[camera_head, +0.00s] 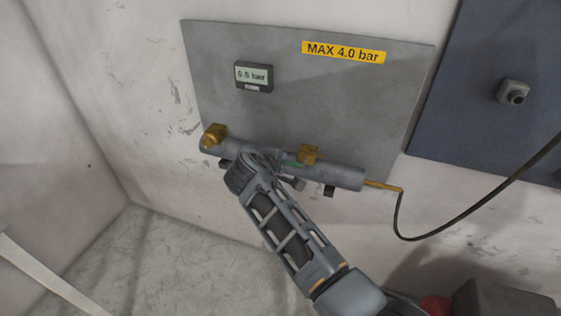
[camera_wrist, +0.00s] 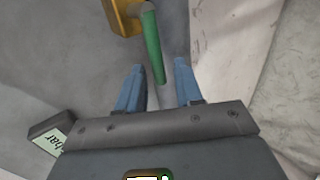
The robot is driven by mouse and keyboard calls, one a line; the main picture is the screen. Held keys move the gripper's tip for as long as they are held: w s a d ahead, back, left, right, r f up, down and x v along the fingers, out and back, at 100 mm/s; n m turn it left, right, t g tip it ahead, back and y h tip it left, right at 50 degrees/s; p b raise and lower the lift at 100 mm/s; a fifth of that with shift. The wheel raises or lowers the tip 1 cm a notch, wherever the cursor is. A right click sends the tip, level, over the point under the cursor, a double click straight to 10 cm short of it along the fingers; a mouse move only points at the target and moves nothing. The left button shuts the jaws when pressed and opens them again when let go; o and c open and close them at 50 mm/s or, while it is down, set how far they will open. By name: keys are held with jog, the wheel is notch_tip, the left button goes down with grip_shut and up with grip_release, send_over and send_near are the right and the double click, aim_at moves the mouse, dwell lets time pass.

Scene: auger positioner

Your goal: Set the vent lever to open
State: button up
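The vent lever is a green handle (camera_wrist: 152,45) fixed to a brass valve body (camera_wrist: 125,14) in the wrist view. In the head view the green handle (camera_head: 292,165) shows as a small strip beside the right brass valve (camera_head: 308,153) on the grey pipe (camera_head: 345,178). My gripper (camera_wrist: 159,67) is open. The lever's free end reaches between its two blue-grey fingers, with a gap visible on both sides. In the head view my wrist covers part of the pipe, and the fingers are hard to make out.
A second brass fitting (camera_head: 214,134) sits at the pipe's left end. A pressure display (camera_head: 253,76) and a yellow "MAX 4.0 bar" label (camera_head: 343,51) are on the grey panel (camera_head: 300,105). A black cable (camera_head: 470,222) runs from the pipe's right end. A blue panel (camera_head: 480,100) stands right.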

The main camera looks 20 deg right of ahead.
jog(key=v, duration=0.5)
jog(key=shift+s+a+r, duration=0.15)
jog(key=shift+s+r, duration=0.05)
jog(key=shift+s, duration=0.1)
jog(key=s+d+f+m+t+y, duration=0.1)
jog(key=s+f+y, duration=0.1)
jog(key=s+f, duration=0.6)
jog(key=s+d+f+y, duration=0.1)
jog(key=s+f+y, duration=0.2)
jog(key=s+f, duration=0.55)
jog(key=s+d+r+m+t+y, duration=0.1)
jog(key=s+r+m, duration=0.1)
jog(key=s, duration=0.7)
jog(key=s+d+r+m+y, duration=0.1)
jog(key=s+r, duration=0.1)
jog(key=s, duration=0.7)
jog(key=s+d+r+m+t, duration=0.2)
jog(key=s+r+m, duration=0.1)
jog(key=s+r, duration=0.6)
jog(key=s+d+r+m+t, duration=0.1)
jog(key=s+d+r+m, duration=0.1)
jog(key=s+r, duration=0.7)
notch_tip(320, 180, up, 3)
jog(key=shift+s+d+f+m+t, duration=0.15)
jog(key=shift+s+f+m+t, duration=0.2)
jog(key=shift+m, duration=0.55)
